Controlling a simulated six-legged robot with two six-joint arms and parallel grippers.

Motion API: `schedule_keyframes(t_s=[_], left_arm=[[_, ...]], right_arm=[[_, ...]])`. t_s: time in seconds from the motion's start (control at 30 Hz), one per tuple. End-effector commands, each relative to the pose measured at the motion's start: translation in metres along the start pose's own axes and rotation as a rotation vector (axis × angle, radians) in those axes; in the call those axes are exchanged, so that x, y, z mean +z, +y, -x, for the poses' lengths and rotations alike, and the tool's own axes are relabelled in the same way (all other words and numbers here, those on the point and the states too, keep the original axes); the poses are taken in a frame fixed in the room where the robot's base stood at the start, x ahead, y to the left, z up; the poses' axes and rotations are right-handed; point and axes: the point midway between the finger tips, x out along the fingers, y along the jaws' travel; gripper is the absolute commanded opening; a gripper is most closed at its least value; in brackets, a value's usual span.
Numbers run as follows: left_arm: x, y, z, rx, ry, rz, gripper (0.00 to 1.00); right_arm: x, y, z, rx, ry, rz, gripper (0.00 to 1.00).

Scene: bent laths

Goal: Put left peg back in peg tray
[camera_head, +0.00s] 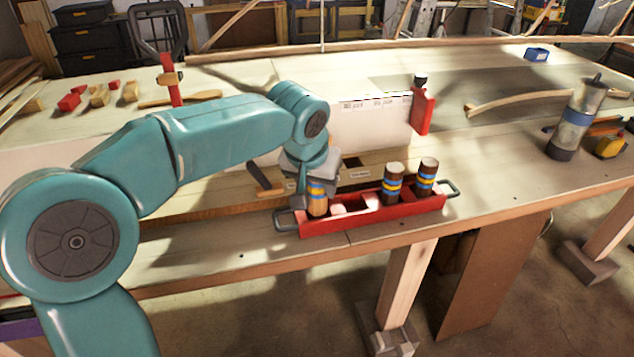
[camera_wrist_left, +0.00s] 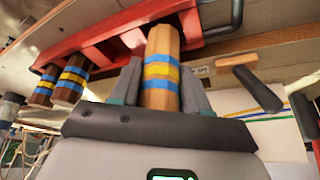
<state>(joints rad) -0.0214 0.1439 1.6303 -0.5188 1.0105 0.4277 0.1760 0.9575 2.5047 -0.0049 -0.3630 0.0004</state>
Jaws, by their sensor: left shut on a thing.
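The left peg (camera_head: 317,205), wooden with blue and yellow bands, is upright in my left gripper (camera_head: 318,184) at the left end of the red peg tray (camera_head: 375,217). In the left wrist view the fingers (camera_wrist_left: 162,92) close on both sides of the peg (camera_wrist_left: 163,45), and its lower end meets the tray (camera_wrist_left: 100,35). I cannot tell how deep it sits in its compartment. Two other banded pegs (camera_head: 393,183) (camera_head: 426,176) stand in the tray's right part. Empty compartments show between them and the left peg. My right gripper is not in view.
The tray stands near the bench's front edge, with a handle (camera_head: 450,189) at its right end. A dark-handled tool (camera_head: 265,180) is just behind my gripper.

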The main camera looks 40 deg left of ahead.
Motion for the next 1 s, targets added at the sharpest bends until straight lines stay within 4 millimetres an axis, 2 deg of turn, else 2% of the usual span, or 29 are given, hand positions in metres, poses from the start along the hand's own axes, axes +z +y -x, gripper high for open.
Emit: schedule_keyframes(t_s=[0.87,0.9,0.97,1.0], left_arm=[[0.009,0.0,-0.021,0.0,0.0,0.0,0.13],[0.009,0.0,-0.02,0.0,0.0,0.0,0.55],[0.009,0.0,-0.02,0.0,0.0,0.0,0.75],[0.009,0.0,-0.02,0.0,0.0,0.0,0.75]], right_arm=[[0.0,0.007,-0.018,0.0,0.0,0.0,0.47],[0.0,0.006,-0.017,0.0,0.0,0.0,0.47],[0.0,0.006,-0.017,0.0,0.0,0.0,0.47],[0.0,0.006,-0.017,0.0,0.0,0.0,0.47]])
